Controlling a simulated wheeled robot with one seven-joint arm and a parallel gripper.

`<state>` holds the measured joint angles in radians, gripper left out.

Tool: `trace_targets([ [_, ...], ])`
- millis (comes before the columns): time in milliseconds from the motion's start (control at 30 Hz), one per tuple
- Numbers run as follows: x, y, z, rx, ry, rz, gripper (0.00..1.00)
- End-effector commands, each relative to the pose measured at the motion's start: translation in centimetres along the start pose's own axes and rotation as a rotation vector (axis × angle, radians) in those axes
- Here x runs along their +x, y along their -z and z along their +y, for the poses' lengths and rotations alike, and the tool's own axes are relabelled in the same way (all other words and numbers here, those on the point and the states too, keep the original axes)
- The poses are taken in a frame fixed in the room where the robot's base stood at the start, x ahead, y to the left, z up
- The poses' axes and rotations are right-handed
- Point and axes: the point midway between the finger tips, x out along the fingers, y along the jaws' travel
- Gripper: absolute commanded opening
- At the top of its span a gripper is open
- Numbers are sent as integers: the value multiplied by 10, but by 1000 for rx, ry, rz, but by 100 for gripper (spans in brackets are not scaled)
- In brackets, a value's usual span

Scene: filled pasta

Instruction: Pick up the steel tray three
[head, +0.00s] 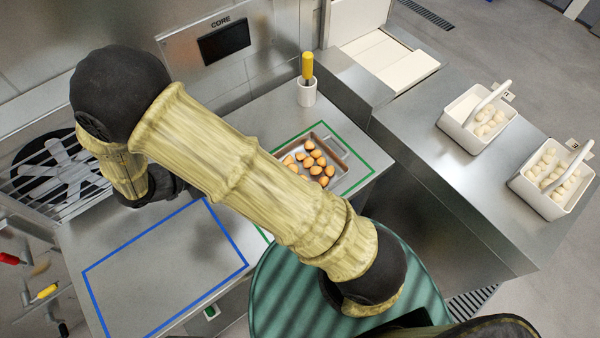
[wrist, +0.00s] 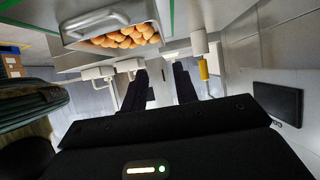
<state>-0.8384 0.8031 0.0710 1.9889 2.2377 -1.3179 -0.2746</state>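A steel tray (head: 334,146) holding several brown pieces lies inside a green outline on the steel counter, partly hidden behind my arm in the head view. It also shows at the upper left of the wrist view (wrist: 74,38), with the brown pieces in it. I see no number on it. My gripper (wrist: 160,85) shows in the wrist view with two dark fingers apart and nothing seen between them. It is away from the tray, not touching it. In the head view the fingers are hidden behind my arm.
A blue outline (head: 165,262) marks bare counter on the left. A white cup (head: 307,93) with a yellow-handled tool stands behind the tray. Two white bins (head: 455,130) (head: 538,200) of pale pieces stand on the right counter. A dark grille (head: 50,165) is at the left wall.

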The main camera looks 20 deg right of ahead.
Motion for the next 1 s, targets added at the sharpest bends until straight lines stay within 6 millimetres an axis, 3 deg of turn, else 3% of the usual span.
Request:
trace_targets([
  [700, 114, 1, 0, -1, -2, 2, 29],
  [1000, 120, 0, -1, 0, 0, -1, 29],
])
